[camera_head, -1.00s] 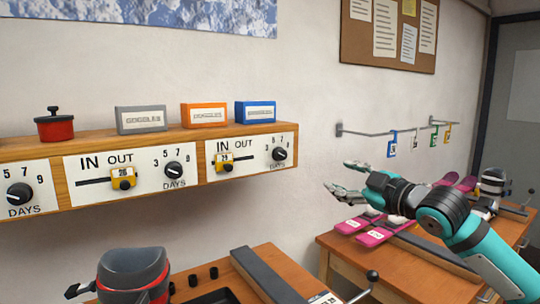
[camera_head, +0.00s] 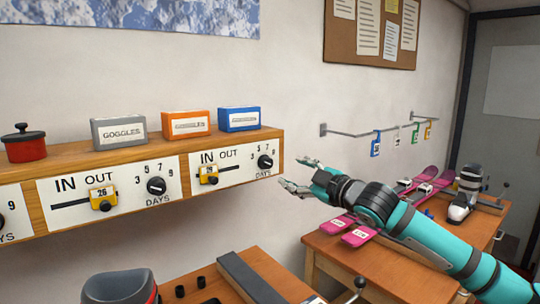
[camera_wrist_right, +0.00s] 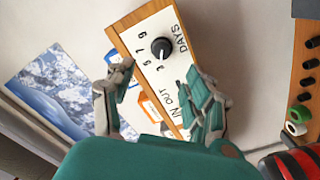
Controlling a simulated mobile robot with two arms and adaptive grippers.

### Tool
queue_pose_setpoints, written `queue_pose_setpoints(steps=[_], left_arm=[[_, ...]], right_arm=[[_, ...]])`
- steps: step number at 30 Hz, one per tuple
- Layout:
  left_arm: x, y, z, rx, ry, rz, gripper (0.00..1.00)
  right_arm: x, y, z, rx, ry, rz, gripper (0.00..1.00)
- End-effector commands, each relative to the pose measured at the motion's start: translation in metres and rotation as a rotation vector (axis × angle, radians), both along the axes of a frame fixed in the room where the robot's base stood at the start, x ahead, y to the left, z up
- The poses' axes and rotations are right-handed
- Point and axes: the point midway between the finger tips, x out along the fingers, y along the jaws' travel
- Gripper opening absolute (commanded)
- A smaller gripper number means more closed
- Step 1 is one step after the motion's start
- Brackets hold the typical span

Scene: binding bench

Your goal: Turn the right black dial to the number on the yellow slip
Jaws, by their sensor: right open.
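The right black dial (camera_head: 265,161) sits on the white panel at the right end of the wooden shelf, with several numbers above it and DAYS below. It also shows in the right wrist view (camera_wrist_right: 161,47), ahead of the fingers; its exact setting is too small to read surely. My right gripper (camera_head: 298,173) is open and empty, just right of the dial and apart from it. In the right wrist view its spread fingers (camera_wrist_right: 155,82) flank the panel. A yellow slip (camera_head: 392,6) is on the cork board, cut by the top edge; its number is unreadable. My left gripper is not in view.
A second black dial (camera_head: 156,186) and yellow sliders (camera_head: 208,175) are on the shelf front. Grey (camera_head: 119,132), orange (camera_head: 186,125) and blue (camera_head: 239,119) boxes stand on top. A rail with hanging tags (camera_head: 376,143) is right. A bench with pink skis (camera_head: 362,235) lies below my right arm.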

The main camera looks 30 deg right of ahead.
Motion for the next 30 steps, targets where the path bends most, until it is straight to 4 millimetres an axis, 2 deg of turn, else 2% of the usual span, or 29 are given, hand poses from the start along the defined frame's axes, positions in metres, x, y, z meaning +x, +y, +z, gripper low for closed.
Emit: queue_pose_setpoints(steps=[1,3,15,21,30], left_arm=[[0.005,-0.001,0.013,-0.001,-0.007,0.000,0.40],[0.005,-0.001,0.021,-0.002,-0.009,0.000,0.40],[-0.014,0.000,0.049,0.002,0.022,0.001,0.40],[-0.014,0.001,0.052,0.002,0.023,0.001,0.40],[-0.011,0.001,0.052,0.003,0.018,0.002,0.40]], right_arm=[[0.007,0.002,0.008,0.006,-0.004,0.002,0.54],[0.017,0.006,0.009,0.003,-0.004,0.008,0.54],[0.088,0.011,0.004,0.001,-0.001,0.006,0.54],[0.101,0.012,0.002,-0.003,0.000,0.007,0.54],[0.103,0.012,0.000,-0.004,0.001,0.006,0.53]])
